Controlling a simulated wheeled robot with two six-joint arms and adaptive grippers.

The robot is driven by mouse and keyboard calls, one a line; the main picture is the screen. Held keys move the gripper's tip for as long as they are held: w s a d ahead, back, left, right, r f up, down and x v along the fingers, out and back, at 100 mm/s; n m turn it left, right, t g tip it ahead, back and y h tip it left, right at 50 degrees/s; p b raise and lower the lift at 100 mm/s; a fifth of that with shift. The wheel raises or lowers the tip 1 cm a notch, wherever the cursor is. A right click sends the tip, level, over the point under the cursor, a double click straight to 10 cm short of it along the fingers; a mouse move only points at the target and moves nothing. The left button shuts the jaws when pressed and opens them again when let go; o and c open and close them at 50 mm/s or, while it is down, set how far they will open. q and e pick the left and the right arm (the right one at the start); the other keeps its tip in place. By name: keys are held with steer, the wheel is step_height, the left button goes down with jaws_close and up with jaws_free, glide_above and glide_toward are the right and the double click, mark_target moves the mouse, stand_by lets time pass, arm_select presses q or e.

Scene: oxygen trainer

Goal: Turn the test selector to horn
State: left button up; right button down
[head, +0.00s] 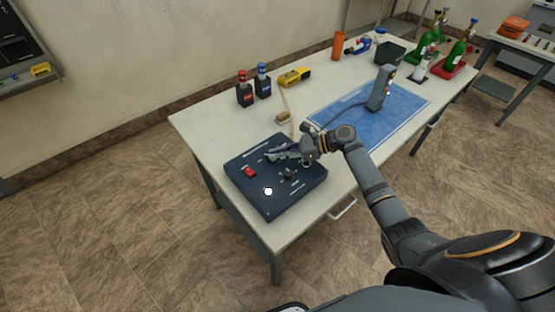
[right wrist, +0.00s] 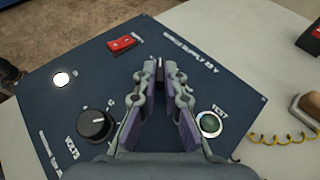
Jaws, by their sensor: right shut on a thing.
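The dark blue trainer panel (head: 262,203) lies on the near left part of the table and fills much of the right wrist view (right wrist: 70,60). My right gripper (head: 272,156) is low over its far half. In the right wrist view the fingers (right wrist: 160,70) are nearly together, shut on a small dark piece at their tips. This may be the test selector; the fingers hide most of it and any label or pointer. My left gripper is not in view.
The panel also has a red rocker switch (right wrist: 124,43) and a lit white lamp (right wrist: 61,79). Two dark bottles (head: 254,88), a yellow tool (head: 295,76) and a blue mat (head: 405,103) with a grey device (head: 381,88) are behind. A coiled yellow cord (right wrist: 280,138) lies beside the panel.

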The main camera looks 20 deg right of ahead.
steer(key=shift+w+d+f+n+g+y+b, duration=0.1)
steer(key=shift+w+n+g+y+b, duration=0.05)
steer(key=shift+n+g+b, duration=0.5)
steer(key=shift+w+f+n+g+y+b, duration=0.15)
steer(key=shift+n+g+b, duration=0.25)
steer(key=shift+n+g, duration=0.35)
steer(key=shift+s+g, duration=0.1)
steer(key=shift+g, duration=0.2)
steer(key=c, duration=1.4)
jaws_free()
steer(key=shift+r, duration=0.1)
steer(key=shift+c, duration=0.2)
steer(key=v, duration=1.2)
